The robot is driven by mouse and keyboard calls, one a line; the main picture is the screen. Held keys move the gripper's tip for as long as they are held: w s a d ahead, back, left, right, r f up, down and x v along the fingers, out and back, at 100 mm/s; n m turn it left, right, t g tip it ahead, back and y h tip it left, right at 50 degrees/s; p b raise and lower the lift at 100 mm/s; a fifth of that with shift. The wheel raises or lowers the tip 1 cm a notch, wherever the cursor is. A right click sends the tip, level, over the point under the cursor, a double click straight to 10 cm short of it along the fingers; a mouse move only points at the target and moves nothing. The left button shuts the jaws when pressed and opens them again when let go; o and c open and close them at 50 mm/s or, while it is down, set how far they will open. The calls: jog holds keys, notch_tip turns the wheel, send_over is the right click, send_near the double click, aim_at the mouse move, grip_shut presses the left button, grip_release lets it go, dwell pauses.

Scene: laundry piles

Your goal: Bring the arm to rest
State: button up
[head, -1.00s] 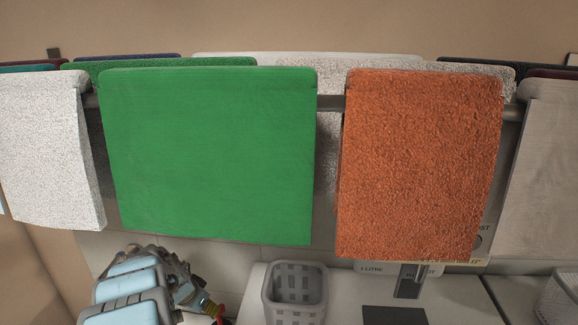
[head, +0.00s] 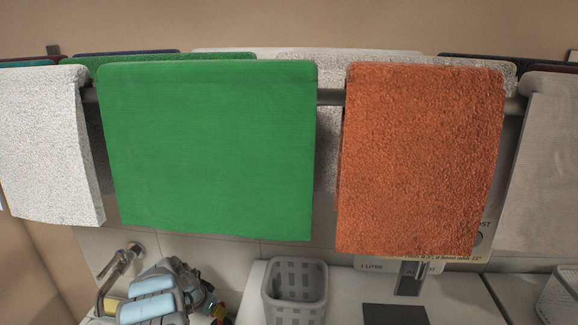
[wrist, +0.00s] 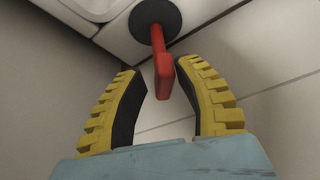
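My gripper (wrist: 158,70) shows in the wrist view as two yellow-ribbed fingers with dark inner pads. They stand apart, and neither is seen to touch anything. A red bar-like part (wrist: 163,72) on a black round base (wrist: 156,18) shows between and beyond the fingertips; how far off it is I cannot tell. In the head view my blue-and-grey arm is low at the bottom left, below the hanging towels, with a yellow part of my gripper (head: 208,304) at its right side. The fingertips are not clear there.
A green towel (head: 208,150), an orange towel (head: 420,160) and a white towel (head: 45,145) hang from a rail (head: 330,97) above. A metal tap (head: 122,263) is on the wall beside my arm. A grey basket (head: 295,290) stands to the right on a white surface.

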aim_at(223, 324)
jog(key=shift+x, duration=1.25)
jog(key=shift+b+x, duration=1.7)
jog(key=shift+b, duration=0.35)
notch_tip(223, 324, up, 4)
jog(key=p, duration=0.3)
jog(key=shift+f+p, duration=0.2)
jog(key=shift+p, duration=0.15)
jog(key=shift+s+r+p, duration=0.15)
jog(key=shift+r+p, duration=0.15)
jog(key=shift+p, duration=0.8)
jog(key=shift+s+p, duration=0.15)
jog(key=shift+p, duration=0.45)
